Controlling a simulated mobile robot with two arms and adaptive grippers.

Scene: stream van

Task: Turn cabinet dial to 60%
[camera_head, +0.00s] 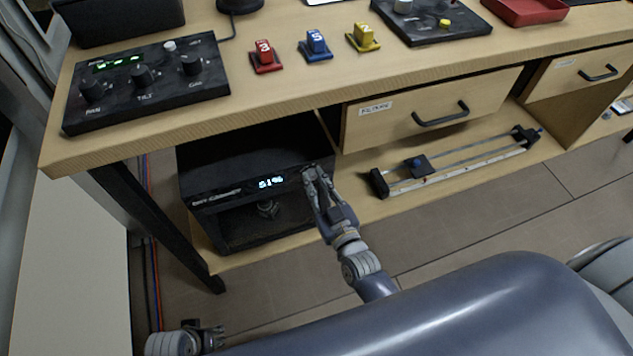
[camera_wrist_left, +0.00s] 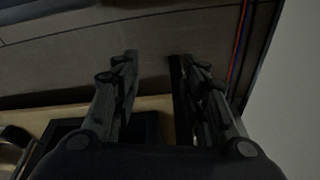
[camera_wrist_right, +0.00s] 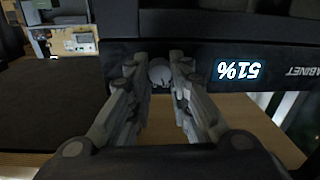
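The black cabinet (camera_head: 230,170) stands on the lower shelf under the desk. Its lit display (camera_head: 271,182) reads 51% and shows upside down in the right wrist view (camera_wrist_right: 239,70). The cabinet dial (camera_wrist_right: 160,72) is a small round grey knob on the front strip, beside the display. My right gripper (camera_head: 311,174) is at the dial, with one finger on each side of it in the right wrist view; whether both fingers touch it is hard to see. My left gripper (camera_wrist_left: 152,62) is open and empty, low by the floor, away from the cabinet.
A drawer (camera_head: 432,108) and a metal slider rail (camera_head: 455,162) lie right of the cabinet. A control panel (camera_head: 146,80) and several coloured switches (camera_head: 316,45) are on the desk above. A desk leg (camera_head: 160,225) stands left of the cabinet.

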